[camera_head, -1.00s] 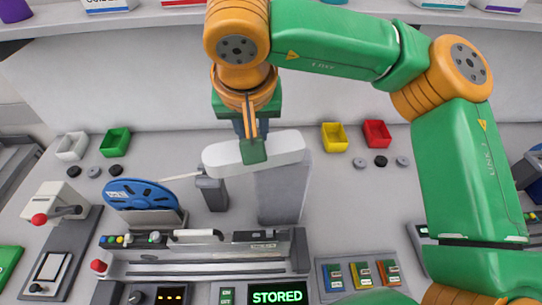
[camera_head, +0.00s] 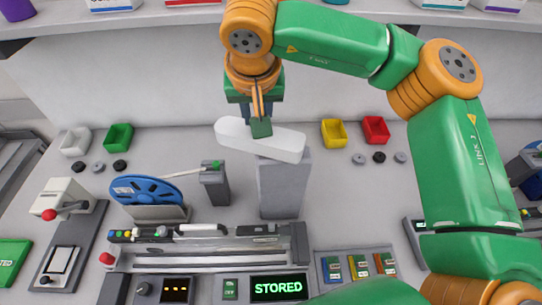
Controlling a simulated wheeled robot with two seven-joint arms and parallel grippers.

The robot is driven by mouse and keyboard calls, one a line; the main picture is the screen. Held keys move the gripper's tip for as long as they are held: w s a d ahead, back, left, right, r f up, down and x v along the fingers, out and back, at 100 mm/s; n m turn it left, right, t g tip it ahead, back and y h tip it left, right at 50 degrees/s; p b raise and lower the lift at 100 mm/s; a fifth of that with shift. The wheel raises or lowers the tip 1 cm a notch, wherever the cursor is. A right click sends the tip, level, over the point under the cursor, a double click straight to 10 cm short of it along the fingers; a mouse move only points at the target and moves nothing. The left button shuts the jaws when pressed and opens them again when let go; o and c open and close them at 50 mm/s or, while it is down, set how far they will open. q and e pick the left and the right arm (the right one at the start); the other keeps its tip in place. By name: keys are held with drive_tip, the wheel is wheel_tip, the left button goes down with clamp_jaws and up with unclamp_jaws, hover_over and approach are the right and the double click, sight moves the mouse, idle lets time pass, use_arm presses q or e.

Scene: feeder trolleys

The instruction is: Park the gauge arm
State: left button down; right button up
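The gauge arm is a white rounded bar (camera_head: 285,144) on top of a grey post (camera_head: 282,188), in the middle of the head view. It slants, with its left end farther back and its right end over the post. My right gripper (camera_head: 260,124) comes down from above onto the bar's middle. One green fingertip lies across the bar's front face; the other finger is mostly hidden behind the bar, and the gripper appears shut on it. My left gripper is out of view. A panel display (camera_head: 278,288) reads STORED in green.
A shorter dark post (camera_head: 216,188) with a green top stands left of the grey post, beside a blue reel (camera_head: 146,190). A feeder bench (camera_head: 205,257) lies in front. Small green (camera_head: 117,137), yellow (camera_head: 334,133) and red bins (camera_head: 375,130) stand farther back.

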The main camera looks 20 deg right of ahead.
drive_tip(key=shift+w+d, duration=0.5)
drive_tip(key=shift+d, duration=0.05)
drive_tip(key=shift+w+d+f+p, duration=0.25)
drive_tip(key=shift+w+d, duration=0.2)
drive_tip(key=shift+d, duration=0.3)
drive_tip(key=o, duration=0.8)
drive_tip(key=shift+s+d+r, duration=0.1)
drive_tip(key=shift+d, duration=0.05)
drive_tip(key=shift+c, duration=0.2)
wheel_tip(320, 180, up, 8)
drive_tip(key=shift+s, duration=0.15)
drive_tip(key=shift+d+r, duration=0.1)
